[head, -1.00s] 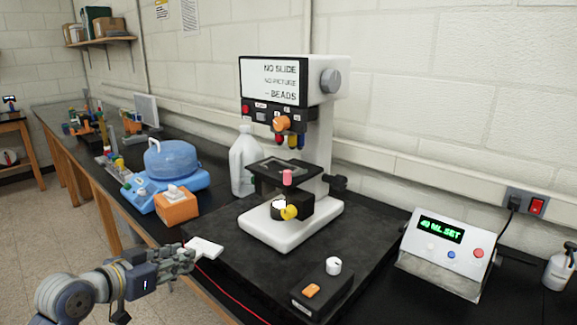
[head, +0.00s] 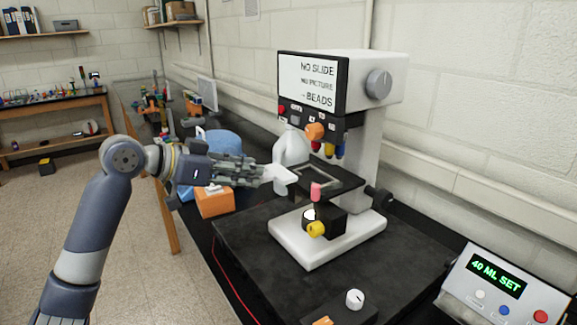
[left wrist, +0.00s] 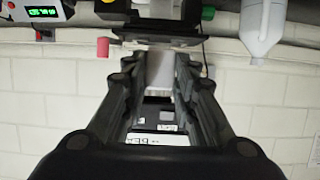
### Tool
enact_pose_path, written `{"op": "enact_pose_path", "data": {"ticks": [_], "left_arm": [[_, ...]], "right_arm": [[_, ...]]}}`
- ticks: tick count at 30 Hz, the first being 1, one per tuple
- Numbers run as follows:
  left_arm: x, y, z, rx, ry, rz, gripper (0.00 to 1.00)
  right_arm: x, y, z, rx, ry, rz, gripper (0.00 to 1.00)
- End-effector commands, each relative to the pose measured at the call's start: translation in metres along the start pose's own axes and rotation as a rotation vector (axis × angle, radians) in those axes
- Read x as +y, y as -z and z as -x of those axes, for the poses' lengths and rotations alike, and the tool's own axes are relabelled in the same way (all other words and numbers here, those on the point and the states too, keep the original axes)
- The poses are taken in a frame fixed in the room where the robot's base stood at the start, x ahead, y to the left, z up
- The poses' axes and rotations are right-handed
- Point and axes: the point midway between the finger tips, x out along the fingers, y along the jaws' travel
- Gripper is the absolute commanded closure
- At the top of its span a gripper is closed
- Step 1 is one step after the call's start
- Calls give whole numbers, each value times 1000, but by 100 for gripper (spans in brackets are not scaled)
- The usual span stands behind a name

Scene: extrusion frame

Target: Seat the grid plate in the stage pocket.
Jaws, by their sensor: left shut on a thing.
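The white grid plate (head: 280,177) is in my left gripper (head: 262,173), whose fingers are shut on its near end. The plate also shows pale between the fingers in the left wrist view (left wrist: 159,78). It juts out to the right, at the left edge of the microscope's black stage (head: 346,183). The stage pocket (head: 318,174) is a grey-rimmed recess in the stage top. The plate seems to be outside the pocket. I cannot tell its exact height above the stage or whether it touches the edge. My right gripper is not in view.
The microscope head (head: 314,122) with coloured objectives overhangs the stage. A pink knob (head: 316,192) stands at the stage's front.

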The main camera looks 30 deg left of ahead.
Motion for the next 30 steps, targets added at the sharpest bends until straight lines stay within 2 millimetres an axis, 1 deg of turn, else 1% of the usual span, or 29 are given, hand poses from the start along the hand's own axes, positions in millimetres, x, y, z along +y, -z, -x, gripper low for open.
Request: {"op": "enact_pose_path", "data": {"ticks": [1,4,10,12,16,20,25,30], "left_arm": [[0,9,-7,2,-2,2,96],[0,16,-24,2,-1,0,96],[0,32,-62,4,-2,3,96],[1,36,-74,2,-2,1,96],[0,41,-91,3,-1,2,96],[0,38,-98,-1,-1,1,96],[1,21,-105,-3,-1,6,96],[0,8,-110,1,1,2,96]], "right_arm": [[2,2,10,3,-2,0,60],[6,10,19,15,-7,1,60],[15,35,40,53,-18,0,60],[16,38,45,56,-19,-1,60],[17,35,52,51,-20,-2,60],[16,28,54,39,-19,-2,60],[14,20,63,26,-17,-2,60],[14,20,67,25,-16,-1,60]]}}
